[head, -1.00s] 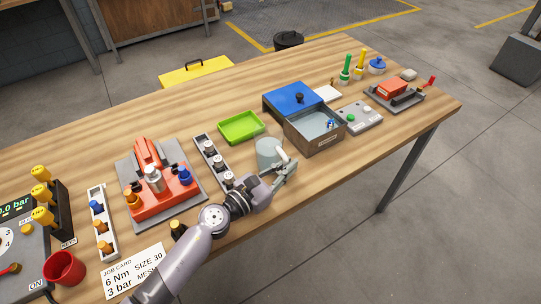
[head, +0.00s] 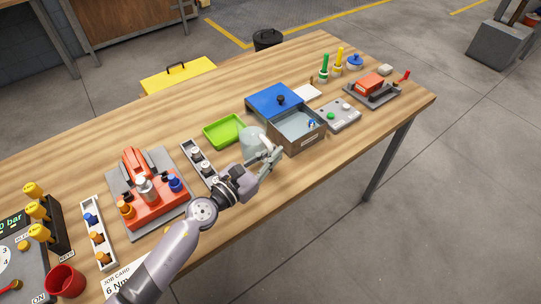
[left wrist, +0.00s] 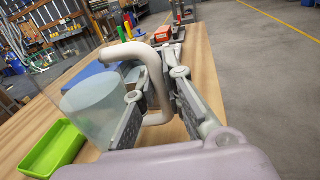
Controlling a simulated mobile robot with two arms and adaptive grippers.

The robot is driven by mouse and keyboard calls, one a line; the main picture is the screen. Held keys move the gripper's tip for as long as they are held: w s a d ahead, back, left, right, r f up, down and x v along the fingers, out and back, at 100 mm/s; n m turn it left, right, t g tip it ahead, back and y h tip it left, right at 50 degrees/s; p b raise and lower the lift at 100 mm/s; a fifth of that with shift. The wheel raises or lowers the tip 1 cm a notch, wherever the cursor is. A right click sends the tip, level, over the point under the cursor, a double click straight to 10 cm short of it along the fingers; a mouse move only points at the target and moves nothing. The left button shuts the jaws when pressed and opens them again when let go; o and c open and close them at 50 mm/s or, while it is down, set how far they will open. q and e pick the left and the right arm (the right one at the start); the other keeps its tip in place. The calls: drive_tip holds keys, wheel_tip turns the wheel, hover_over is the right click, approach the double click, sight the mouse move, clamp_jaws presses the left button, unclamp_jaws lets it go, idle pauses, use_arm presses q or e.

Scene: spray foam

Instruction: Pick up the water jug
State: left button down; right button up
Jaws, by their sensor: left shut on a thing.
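The water jug (head: 252,138) is clear with pale water in it, just left of the open-topped box. It also shows in the left wrist view (left wrist: 88,108), with its thick pale handle (left wrist: 152,62) facing my gripper. My left gripper (head: 271,158) is shut on the handle, with one finger on each side of it in the left wrist view (left wrist: 157,98). The jug looks upright or nearly so and seems a little above the table. Its base is partly hidden by my gripper. My right gripper is not in view.
The open-topped box (head: 298,130) stands close to the jug's right. A green tray (head: 223,130) lies behind it to the left. A holder strip (head: 197,160) with several fittings and a red device (head: 150,200) stand left. Bare wood (head: 335,160) lies front right.

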use_arm(q)
wheel_tip(320, 180, up, 10)
drive_tip(key=p, duration=0.6)
drive_tip(key=shift+r+p, duration=0.2)
drive_tip(key=shift+p, duration=0.15)
drive_tip(key=shift+r+p, duration=0.8)
drive_tip(key=shift+r, duration=1.05)
